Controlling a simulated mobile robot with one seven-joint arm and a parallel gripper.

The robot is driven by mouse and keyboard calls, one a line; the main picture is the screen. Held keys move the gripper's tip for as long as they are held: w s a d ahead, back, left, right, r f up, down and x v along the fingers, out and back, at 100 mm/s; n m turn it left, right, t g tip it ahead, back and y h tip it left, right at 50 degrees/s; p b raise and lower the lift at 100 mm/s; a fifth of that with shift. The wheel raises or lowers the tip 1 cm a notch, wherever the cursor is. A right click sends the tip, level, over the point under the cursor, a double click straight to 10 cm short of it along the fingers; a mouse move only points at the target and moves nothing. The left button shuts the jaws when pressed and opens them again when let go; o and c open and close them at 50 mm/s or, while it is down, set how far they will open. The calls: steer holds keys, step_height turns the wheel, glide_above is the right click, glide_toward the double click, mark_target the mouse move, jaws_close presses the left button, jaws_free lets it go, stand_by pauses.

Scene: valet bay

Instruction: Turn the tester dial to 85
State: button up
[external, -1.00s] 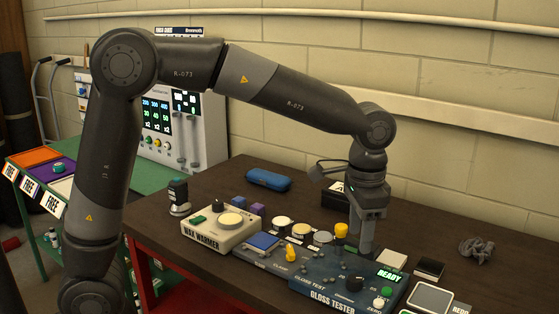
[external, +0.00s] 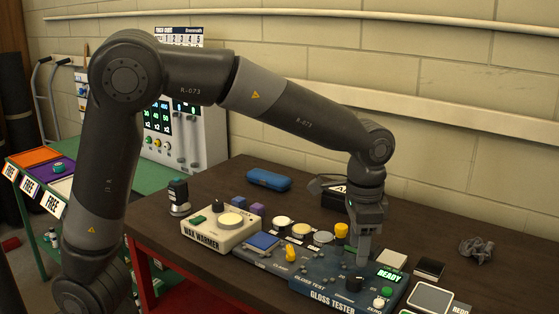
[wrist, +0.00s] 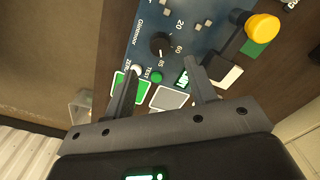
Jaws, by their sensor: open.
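The blue gloss tester (external: 330,291) sits on the dark bench, with a lit READY display (external: 390,275). Its black dial (external: 354,284) is at the middle of the panel. In the wrist view the dial (wrist: 160,44) has the marks 20, 60 and 85 beside it; I cannot make out where its pointer stands. My gripper (external: 357,262) is open and empty, just above and behind the dial in the external view. In the wrist view my gripper's fingers (wrist: 162,70) are apart, with the dial beyond their tips, not between them.
A green TEST button (wrist: 157,77) and a white ZERO button (wrist: 136,70) are close to the dial. The wax warmer (external: 220,228), a yellow knob (external: 291,252) and several round pads stand to the left. A grey cloth (external: 476,250) lies on the right, with bare bench around it.

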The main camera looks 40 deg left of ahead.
mark_target(355, 278)
step_height(355, 278, down, 7)
steer(key=shift+f, duration=0.2)
steer(key=shift+c, duration=0.3)
